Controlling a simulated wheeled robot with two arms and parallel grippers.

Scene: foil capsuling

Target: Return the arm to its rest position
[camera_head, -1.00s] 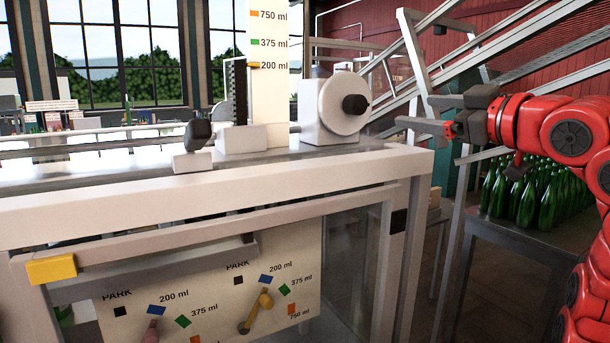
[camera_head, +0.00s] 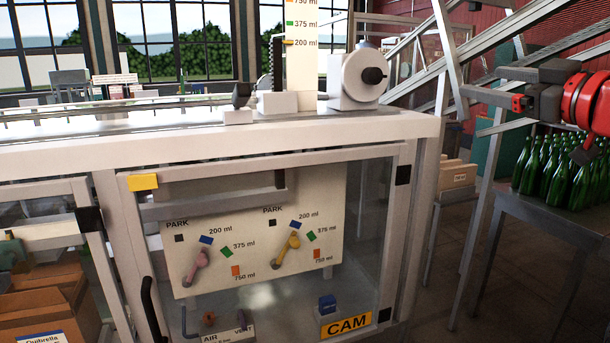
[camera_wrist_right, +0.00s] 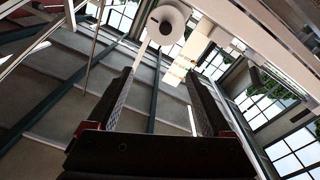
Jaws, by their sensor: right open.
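My right gripper (camera_head: 488,90) is at the upper right of the head view, with its red arm coming in from the right edge. It is in the air, to the right of the machine's round white handwheel (camera_head: 360,78) and apart from it. In the right wrist view the right gripper (camera_wrist_right: 160,95) shows two parallel dark fingers, spread apart with nothing between them. The white handwheel also shows beyond the fingers in the right wrist view (camera_wrist_right: 166,24). My left gripper is not in view.
The white machine bench (camera_head: 220,135) has a clear door, with a pink lever (camera_head: 197,266) and a yellow lever (camera_head: 285,249) behind it. Green bottles (camera_head: 555,172) crowd a metal table (camera_head: 540,215) below my right arm. Cardboard boxes (camera_head: 45,300) stand at lower left.

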